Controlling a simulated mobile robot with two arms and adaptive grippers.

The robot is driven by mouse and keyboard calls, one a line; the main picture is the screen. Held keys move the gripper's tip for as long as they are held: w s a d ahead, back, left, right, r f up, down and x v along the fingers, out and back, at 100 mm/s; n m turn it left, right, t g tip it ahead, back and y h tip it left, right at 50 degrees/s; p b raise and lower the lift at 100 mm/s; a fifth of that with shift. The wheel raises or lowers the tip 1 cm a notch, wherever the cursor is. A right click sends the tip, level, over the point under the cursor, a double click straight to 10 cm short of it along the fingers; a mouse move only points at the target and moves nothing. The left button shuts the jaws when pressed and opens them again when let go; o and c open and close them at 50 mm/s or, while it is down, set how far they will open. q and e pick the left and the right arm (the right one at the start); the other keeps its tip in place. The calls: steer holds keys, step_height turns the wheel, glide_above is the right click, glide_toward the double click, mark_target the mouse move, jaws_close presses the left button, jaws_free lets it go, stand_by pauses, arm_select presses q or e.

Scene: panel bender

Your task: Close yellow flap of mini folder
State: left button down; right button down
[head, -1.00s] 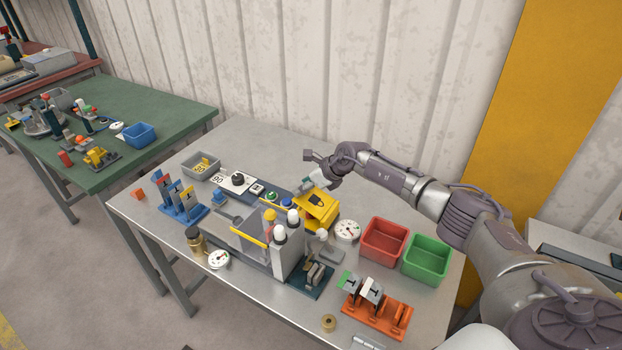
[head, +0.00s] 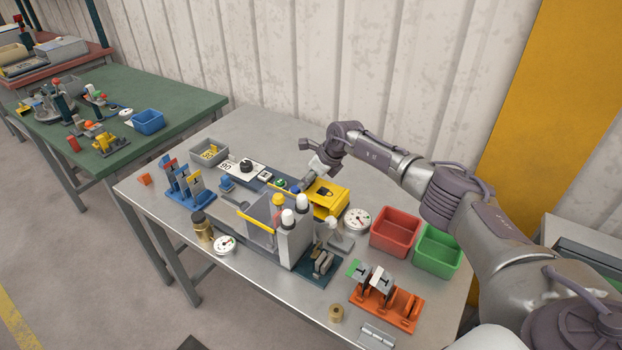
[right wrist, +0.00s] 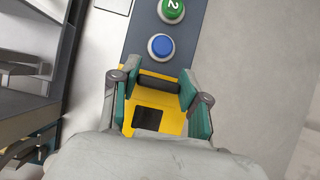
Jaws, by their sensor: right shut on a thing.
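A yellow cover with a dark padlock mark (head: 329,195) is at the back of the grey bending machine. It also shows in the right wrist view as a yellow part with a dark square (right wrist: 170,123). My right gripper (head: 309,181) is down at the left side of this cover. In the right wrist view its green-padded fingers (right wrist: 158,90) are around part of the yellow piece. The fingers hide part of it. The machine (head: 291,240) also has a yellow bar (head: 256,221) along its front. I cannot tell which yellow part is the folder's flap. My left gripper is not in view.
A red bin (head: 396,232) and a green bin (head: 438,251) stand right of the machine. A dial gauge (head: 357,221) is beside the cover. An orange stand (head: 387,305) is at the front right, and a blue stand (head: 183,184) at the left.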

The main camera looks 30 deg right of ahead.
mark_target(323, 192)
steer(key=shift+w+a+r, duration=0.2)
steer(key=shift+a+r, duration=0.05)
steer(key=shift+a, duration=0.1)
steer(key=c, duration=1)
jaws_free()
steer(key=o, duration=0.3)
steer(key=shift+w+a+f, duration=0.1)
steer(key=shift+w, duration=0.05)
steer(key=shift+o, duration=0.7)
steer(key=shift+w+f, duration=0.2)
steer(key=shift+f, duration=0.05)
steer(key=shift+s+r, duration=0.1)
steer(key=shift+s, duration=0.1)
steer(key=shift+s+d+r, duration=0.3)
steer(key=shift+d+r, duration=0.15)
steer(key=v, duration=1)
steer(key=shift+r, duration=0.35)
steer(key=shift+a, duration=0.15)
